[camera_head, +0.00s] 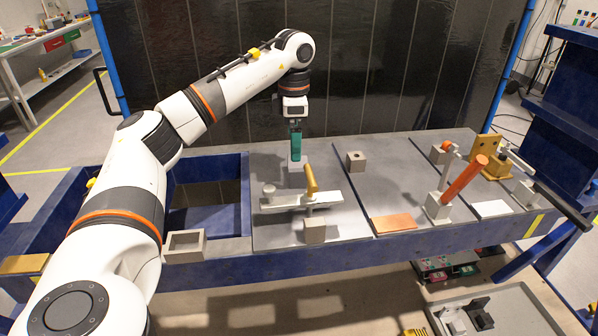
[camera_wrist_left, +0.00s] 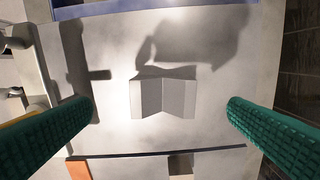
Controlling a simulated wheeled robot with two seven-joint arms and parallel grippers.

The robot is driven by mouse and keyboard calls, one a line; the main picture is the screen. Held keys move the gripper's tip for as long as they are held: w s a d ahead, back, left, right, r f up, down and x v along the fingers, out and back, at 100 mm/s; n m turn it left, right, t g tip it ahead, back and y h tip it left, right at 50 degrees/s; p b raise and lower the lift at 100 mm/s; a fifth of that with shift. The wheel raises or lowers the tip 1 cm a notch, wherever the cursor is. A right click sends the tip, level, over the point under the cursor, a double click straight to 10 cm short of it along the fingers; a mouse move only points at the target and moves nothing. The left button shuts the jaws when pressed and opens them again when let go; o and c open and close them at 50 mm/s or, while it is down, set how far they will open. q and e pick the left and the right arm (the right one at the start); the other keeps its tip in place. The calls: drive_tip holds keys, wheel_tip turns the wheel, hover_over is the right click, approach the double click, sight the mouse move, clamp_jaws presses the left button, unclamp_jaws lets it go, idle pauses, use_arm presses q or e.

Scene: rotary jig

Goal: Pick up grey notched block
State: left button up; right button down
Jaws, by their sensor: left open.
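The grey notched block (camera_wrist_left: 163,95) lies on the light grey panel, with a V-shaped notch in its side. In the wrist view it sits between my left gripper's fingers (camera_wrist_left: 160,104), with a clear gap on both sides. In the head view my left gripper (camera_head: 296,157) points straight down with green fingers, at the back of the panel. The block (camera_head: 297,167) shows only partly there, at the fingertips. The left gripper is open and holds nothing. My right gripper is in neither view.
A toggle clamp with a yellow handle (camera_head: 310,180) stands just in front of the gripper. A grey block with a hole (camera_head: 356,161) is to the right. An orange-handled clamp (camera_head: 463,180) and a yellow bracket (camera_head: 489,157) stand farther right. An open blue bin (camera_head: 246,200) is left.

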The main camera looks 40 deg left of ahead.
sight(298, 171)
use_arm(q)
drive_tip(key=shift+w+f, duration=0.2)
drive_tip(key=shift+f, duration=0.45)
drive_tip(key=shift+w+f, duration=0.2)
drive_tip(key=shift+f, duration=0.4)
drive_tip(key=shift+d+f+p, duration=0.2)
drive_tip(key=shift+f+p, duration=0.4)
drive_tip(key=shift+f, duration=0.55)
wheel_tip(298, 171, down, 2)
drive_tip(key=shift+f, duration=0.2)
drive_tip(key=shift+w+f, duration=0.1)
drive_tip(key=shift+f, duration=0.2)
drive_tip(key=shift+c, duration=0.4)
drive_tip(key=c, duration=1.3)
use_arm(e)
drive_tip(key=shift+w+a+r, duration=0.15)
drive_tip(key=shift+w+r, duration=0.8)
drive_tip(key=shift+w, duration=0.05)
